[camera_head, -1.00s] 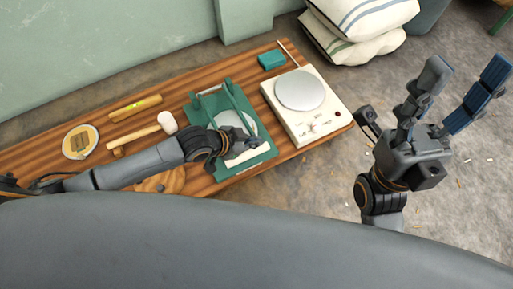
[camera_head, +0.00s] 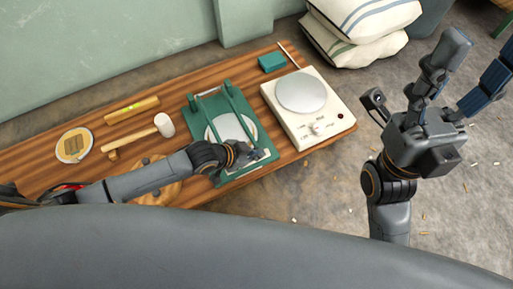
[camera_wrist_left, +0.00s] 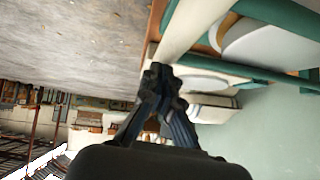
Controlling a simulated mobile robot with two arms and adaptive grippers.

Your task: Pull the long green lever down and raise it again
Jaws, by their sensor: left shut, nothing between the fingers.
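The green press (camera_head: 196,128) lies on the wooden table with a pale round plate (camera_head: 216,130) in its frame. Its long green lever (camera_head: 236,110) runs from the back of the frame toward the front, low over the plate. My left gripper (camera_head: 257,157) is shut and empty at the front of the press, by the lever's near end; the arm hides part of the frame, and contact cannot be told. In the left wrist view the closed fingertips (camera_wrist_left: 158,76) are beside a cream bar (camera_wrist_left: 190,30); a green bar (camera_wrist_left: 235,70) runs behind. My right gripper (camera_head: 470,70) is open and empty, off the table's right side.
A cream hotplate (camera_head: 325,120) stands right of the press, with a teal block (camera_head: 272,62) behind it. A mallet (camera_head: 165,124), a wooden roller (camera_head: 132,110) and a small plate (camera_head: 64,148) lie to the left. Pillows (camera_head: 360,35) are on the floor behind.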

